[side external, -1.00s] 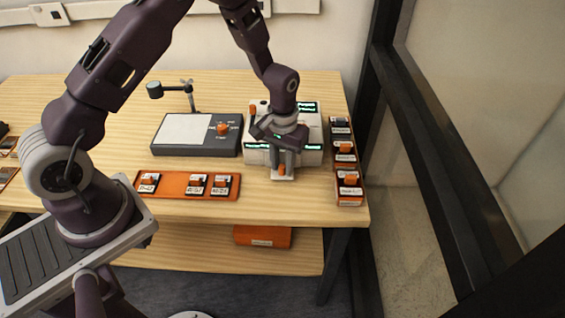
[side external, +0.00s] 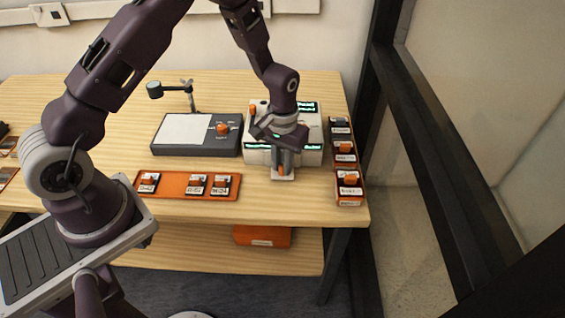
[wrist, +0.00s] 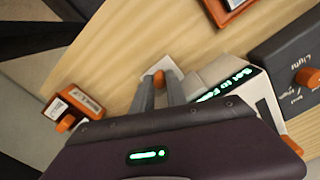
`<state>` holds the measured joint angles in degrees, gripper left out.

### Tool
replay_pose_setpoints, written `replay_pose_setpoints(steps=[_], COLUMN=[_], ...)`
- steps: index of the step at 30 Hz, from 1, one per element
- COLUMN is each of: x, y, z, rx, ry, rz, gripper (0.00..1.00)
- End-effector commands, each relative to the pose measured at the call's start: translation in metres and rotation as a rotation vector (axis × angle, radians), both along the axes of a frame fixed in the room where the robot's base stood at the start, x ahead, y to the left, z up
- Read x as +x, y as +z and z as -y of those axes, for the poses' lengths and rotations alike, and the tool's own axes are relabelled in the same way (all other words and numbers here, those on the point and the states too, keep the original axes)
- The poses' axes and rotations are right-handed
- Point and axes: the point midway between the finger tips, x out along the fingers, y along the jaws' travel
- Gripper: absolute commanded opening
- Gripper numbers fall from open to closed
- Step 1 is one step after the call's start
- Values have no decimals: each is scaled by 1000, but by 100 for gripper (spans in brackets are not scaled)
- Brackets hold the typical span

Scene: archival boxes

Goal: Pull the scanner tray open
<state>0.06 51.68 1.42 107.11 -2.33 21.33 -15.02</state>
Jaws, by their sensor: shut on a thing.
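The scanner (side external: 312,130) is a white box with green lit displays, near the right end of the table. Its tray (side external: 282,176) is a pale plate that sticks out at the front, with an orange knob (side external: 283,170) on it. My gripper (side external: 283,166) points down over the tray and is shut on the orange knob. In the wrist view the fingers of my gripper (wrist: 160,82) sit on either side of the orange knob (wrist: 158,79), above the pale tray (wrist: 173,72). The scanner (wrist: 225,80) shows there to the right, partly hidden by my gripper body.
A grey light panel (side external: 197,135) with an orange dial and a small lamp stands left of the scanner. An orange tray (side external: 170,187) with several labelled blocks lies in front. Labelled boxes (side external: 350,190) line the right edge. Bare wood lies in front of the scanner tray.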

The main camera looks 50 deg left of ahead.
Motion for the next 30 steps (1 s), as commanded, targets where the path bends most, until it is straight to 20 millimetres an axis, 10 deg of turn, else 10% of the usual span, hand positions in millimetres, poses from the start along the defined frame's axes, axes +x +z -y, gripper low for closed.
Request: replay_pose_setpoints(steps=[23, 30], x=[0, -34], y=[1, 1], z=[1, 35], rx=[0, -1], ry=[0, -5], rz=[2, 0], gripper=[0, 0])
